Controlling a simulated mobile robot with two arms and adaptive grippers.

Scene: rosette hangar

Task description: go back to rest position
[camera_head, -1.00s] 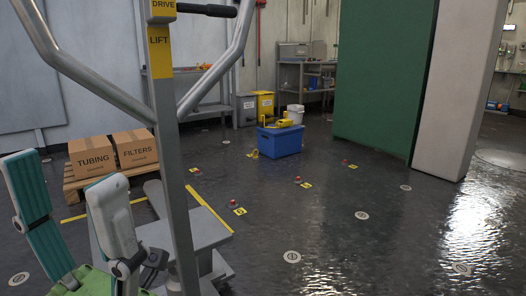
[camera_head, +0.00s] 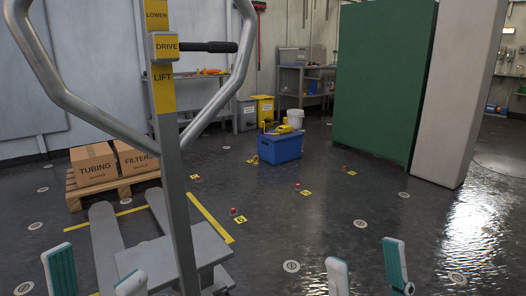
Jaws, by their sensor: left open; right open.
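My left gripper (camera_head: 95,277) is at the bottom left of the head view. Its two white and teal fingertips stand apart with nothing between them. My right gripper (camera_head: 367,272) is at the bottom, right of centre. Its two fingertips are also spread and empty. Only the finger ends show; the palms and arms are below the picture edge. Neither gripper holds anything.
A grey pallet truck with a tubular handle (camera_head: 182,117) stands close in front, left of centre. Beyond it, two cartons (camera_head: 94,165) sit on a wooden pallet (camera_head: 140,181). A blue crate (camera_head: 279,148), a green panel (camera_head: 383,85) and open dark floor lie farther off.

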